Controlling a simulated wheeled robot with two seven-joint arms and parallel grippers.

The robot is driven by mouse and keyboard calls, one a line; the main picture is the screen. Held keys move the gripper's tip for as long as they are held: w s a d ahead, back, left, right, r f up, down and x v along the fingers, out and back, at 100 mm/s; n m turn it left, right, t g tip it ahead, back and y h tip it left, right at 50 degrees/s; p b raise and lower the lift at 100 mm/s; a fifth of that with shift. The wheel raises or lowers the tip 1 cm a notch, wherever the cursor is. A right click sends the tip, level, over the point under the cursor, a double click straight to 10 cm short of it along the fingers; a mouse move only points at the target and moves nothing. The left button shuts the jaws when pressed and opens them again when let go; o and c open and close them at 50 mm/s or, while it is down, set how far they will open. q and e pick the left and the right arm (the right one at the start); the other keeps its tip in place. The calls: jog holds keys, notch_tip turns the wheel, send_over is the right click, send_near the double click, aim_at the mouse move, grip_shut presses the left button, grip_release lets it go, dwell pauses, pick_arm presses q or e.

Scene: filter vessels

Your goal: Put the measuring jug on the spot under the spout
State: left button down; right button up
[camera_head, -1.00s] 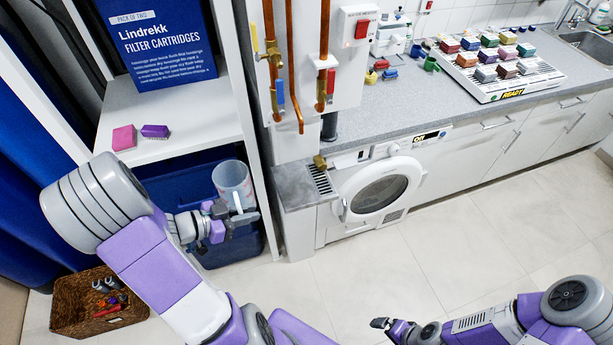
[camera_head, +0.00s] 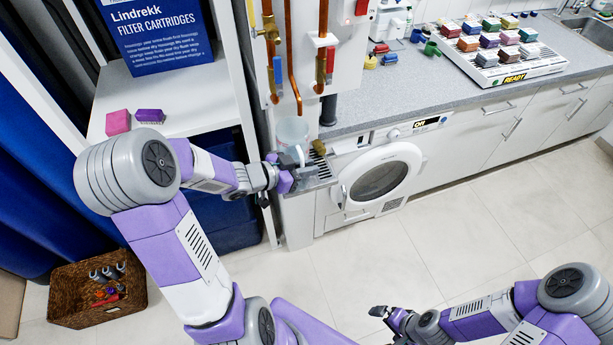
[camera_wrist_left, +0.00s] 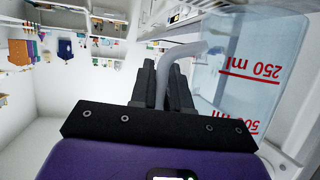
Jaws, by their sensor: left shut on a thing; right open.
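The measuring jug (camera_head: 292,131) is clear, with red marks, and is held beside the counter's left end, behind my left gripper (camera_head: 296,160). In the left wrist view the jug (camera_wrist_left: 255,65) fills the right side, and its handle (camera_wrist_left: 175,55) passes between my left gripper's dark fingers (camera_wrist_left: 168,82), which are shut on it. The spot itself is not clearly visible. My right gripper (camera_head: 381,316) is open and empty, low over the floor.
Copper pipes with valves (camera_head: 268,35) hang close behind the jug. The shelf unit (camera_head: 205,105) with pink and purple blocks stands left. A washing machine (camera_head: 380,180) is under the counter, right of the grate. A wicker basket (camera_head: 75,310) sits on the floor.

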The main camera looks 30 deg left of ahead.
pick_arm(q)
jog(key=shift+f+b, duration=0.7)
jog(key=shift+f, duration=1.05)
jog(key=shift+f, duration=0.2)
jog(key=c, duration=1.1)
grip_release()
jog(key=p+v, duration=0.3)
jog(key=v, duration=0.9)
jog(key=shift+r+p, duration=0.15)
jog(key=shift+p, duration=0.2)
